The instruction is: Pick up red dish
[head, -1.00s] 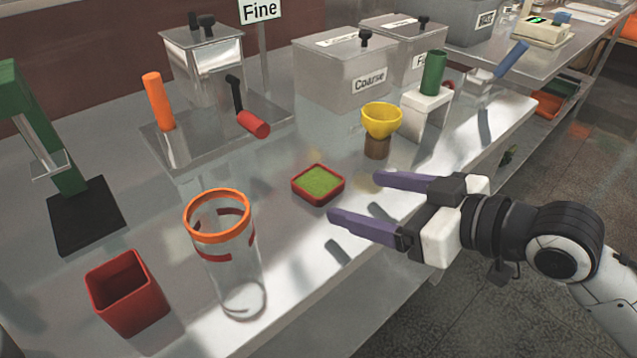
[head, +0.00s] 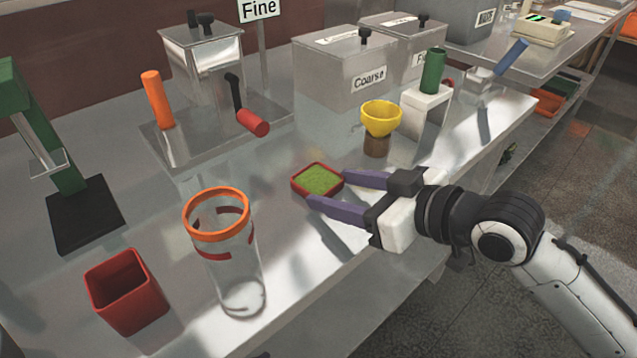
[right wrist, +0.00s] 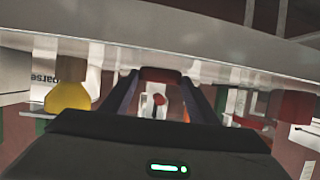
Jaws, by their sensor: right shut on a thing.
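The red dish (head: 302,192) is a small square tray filled with green powder (head: 318,179). It sits in the middle of the metal table in the head view, level as far as I can see. My right gripper (head: 328,187) comes in from the right, with its two purple fingers on either side of the dish, shut on it. In the right wrist view, which is upside down, the dish (right wrist: 160,74) shows between the fingertips. Whether it is clear of the table I cannot tell. My left gripper is not in view.
A clear cylinder with an orange rim (head: 217,233) and a red square cup (head: 127,290) stand front left. A yellow bowl on a brown stand (head: 381,118) is just behind my right gripper. A grinder with a red handle (head: 252,123) stands behind the dish. The table's front edge lies below.

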